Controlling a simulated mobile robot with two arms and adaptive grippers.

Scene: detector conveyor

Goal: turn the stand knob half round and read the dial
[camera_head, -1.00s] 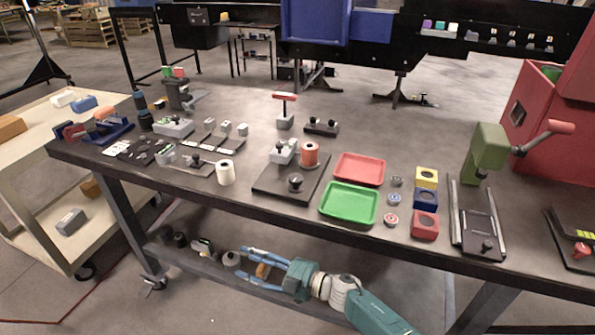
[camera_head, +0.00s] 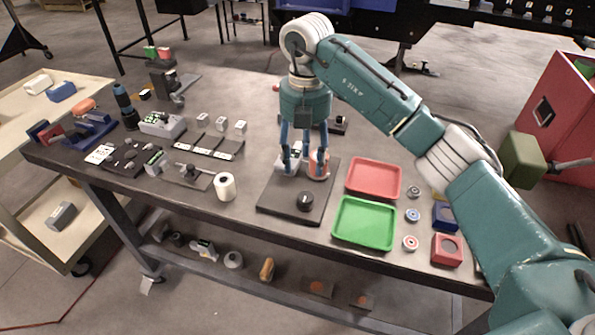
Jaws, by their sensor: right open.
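The stand is a dark base plate (camera_head: 283,208) on the table. A black round knob (camera_head: 305,201) with a light mark sits on its front part. Behind the knob stand a small grey block (camera_head: 284,161), possibly the dial's housing, and an orange-copper spool (camera_head: 319,171). My right gripper (camera_head: 304,164) points down over the rear of the stand, fingers spread, near the block and spool. It hides parts of both; I cannot tell whether it touches them. The knob is clear of the fingers. No dial reading is legible. My left gripper is not in view.
A red tray (camera_head: 373,178) and a green tray (camera_head: 364,222) lie right of the stand. A white roll (camera_head: 225,186) stands to its left. Small round parts and coloured blocks, including a red block (camera_head: 447,249), are farther right, partly behind my arm.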

